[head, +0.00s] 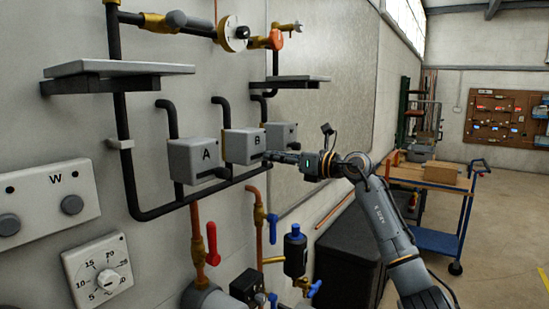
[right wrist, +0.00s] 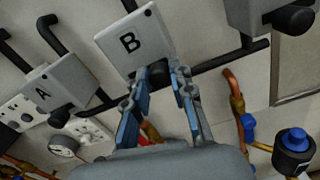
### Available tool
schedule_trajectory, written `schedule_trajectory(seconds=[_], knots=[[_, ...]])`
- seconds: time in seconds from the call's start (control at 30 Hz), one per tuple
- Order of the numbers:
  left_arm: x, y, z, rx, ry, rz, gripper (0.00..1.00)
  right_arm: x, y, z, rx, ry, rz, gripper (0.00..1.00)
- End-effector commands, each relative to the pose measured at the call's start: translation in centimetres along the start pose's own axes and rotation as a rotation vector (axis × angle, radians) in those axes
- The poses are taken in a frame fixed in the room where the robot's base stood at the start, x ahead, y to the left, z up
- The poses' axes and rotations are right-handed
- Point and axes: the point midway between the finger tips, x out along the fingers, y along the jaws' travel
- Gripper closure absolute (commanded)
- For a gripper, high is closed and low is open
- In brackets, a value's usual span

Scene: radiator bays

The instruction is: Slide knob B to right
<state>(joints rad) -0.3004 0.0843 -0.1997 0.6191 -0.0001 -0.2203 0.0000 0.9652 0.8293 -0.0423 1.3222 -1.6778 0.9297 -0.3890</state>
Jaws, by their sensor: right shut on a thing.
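The grey box marked B (head: 239,147) is on the wall in the middle of three similar boxes. In the right wrist view, its dark knob B (right wrist: 158,73) sticks out below the box (right wrist: 132,42). My right gripper (head: 270,157) reaches in from the right at the lower right of box B. In the right wrist view, the two fingers of my right gripper (right wrist: 161,76) lie on either side of the knob, shut on it. In the head view the fingers mostly hide the knob. My left gripper is not in view.
Box A (head: 200,158) is left of box B, and a third box (head: 283,136) is to its right. A dark pipe (head: 160,213) runs below them. A red valve handle (head: 212,244) and blue valves (head: 295,250) are lower down.

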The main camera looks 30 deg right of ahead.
Motion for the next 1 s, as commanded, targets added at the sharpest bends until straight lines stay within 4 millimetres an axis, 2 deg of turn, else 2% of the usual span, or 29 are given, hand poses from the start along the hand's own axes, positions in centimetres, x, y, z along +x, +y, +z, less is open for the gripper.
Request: schedule_trajectory(seconds=[0.03,0.2,0.23,0.33,0.63,0.73,0.87,1.0], knots=[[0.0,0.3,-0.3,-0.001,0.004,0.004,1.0,-0.1,-0.7,0.1,0.0,-0.007,-0.017,1.0],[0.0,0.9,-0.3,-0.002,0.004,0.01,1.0,-0.2,-0.8,0.2,-0.001,-0.008,-0.021,1.0],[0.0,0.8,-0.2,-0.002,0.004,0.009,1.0,-0.2,-0.8,0.2,-0.001,-0.009,-0.021,0.75],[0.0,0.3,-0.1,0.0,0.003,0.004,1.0,-0.2,-0.7,0.2,-0.001,-0.008,-0.02,0.54],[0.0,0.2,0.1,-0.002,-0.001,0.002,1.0,-0.2,-0.6,0.1,0.0,-0.005,-0.016,0.53],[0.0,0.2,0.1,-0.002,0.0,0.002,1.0,-0.7,-0.7,0.0,0.0,-0.004,-0.018,0.53],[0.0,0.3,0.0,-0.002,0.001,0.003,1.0,-2.6,-0.7,-0.1,-0.002,-0.002,-0.02,0.53],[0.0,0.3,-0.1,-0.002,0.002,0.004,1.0,-5.7,-0.8,-0.2,-0.003,0.001,-0.021,0.53]])
